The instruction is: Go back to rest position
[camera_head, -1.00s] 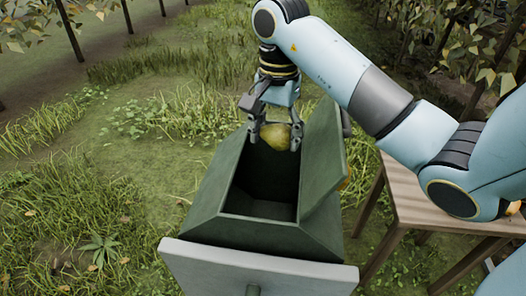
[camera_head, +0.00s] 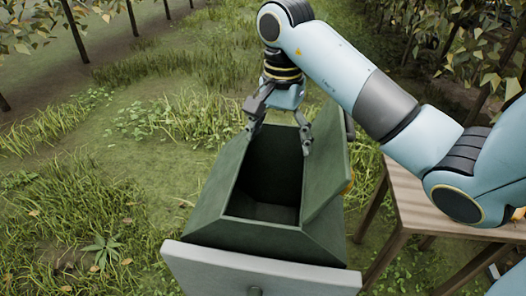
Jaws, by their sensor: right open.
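My right gripper (camera_head: 279,138) is open and empty. It hangs fingers down over the far end of the green bin (camera_head: 215,188), just above its opening. My right arm reaches in from the right side of the view. The bin is open at the top, and its inside is dark, with no pear visible in the part that shows. My left gripper is not in view.
A wooden table (camera_head: 420,200) stands to the right of the bin, under my right arm. A pale flat panel (camera_head: 255,268) is at the bin's near side. Grass (camera_head: 85,205) lies open on the left. Trees stand at the back.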

